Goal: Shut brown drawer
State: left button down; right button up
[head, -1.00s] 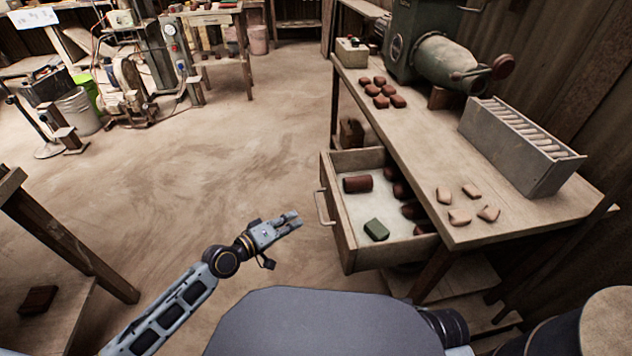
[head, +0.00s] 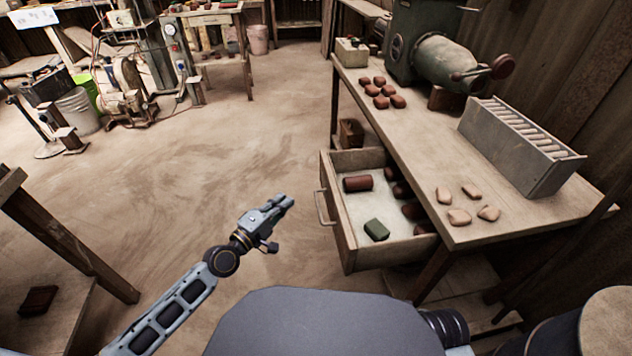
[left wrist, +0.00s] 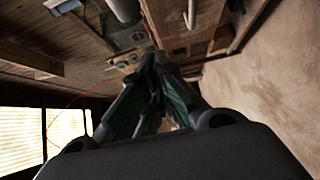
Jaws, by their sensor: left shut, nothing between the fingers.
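The brown drawer (head: 347,233) is pulled out of the workbench (head: 483,235) on the right in the head view. Its metal bar handle (head: 322,208) is on the left-facing front. In the left wrist view the gripper's fingers (left wrist: 158,65) show close together. My right gripper is not in view.
On the bench are several red-brown pieces (head: 381,90), several pale pieces (head: 459,216), a grey rack (head: 519,150) and a green machine (head: 425,50). Open floor (head: 220,140) lies left of the drawer. A wooden table (head: 75,240) stands at the left edge.

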pick_arm(q)
jog(key=shift+w, duration=0.1)
send_near(326, 172)
jog(key=shift+w+a, duration=0.7)
jog(key=shift+w, duration=0.95)
jog(key=d, duration=0.3)
jog(key=shift+w+d, duration=0.3)
jog(key=shift+w, duration=0.1)
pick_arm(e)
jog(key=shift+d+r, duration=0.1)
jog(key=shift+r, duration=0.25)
pick_arm(q)
jog(key=shift+d, duration=0.1)
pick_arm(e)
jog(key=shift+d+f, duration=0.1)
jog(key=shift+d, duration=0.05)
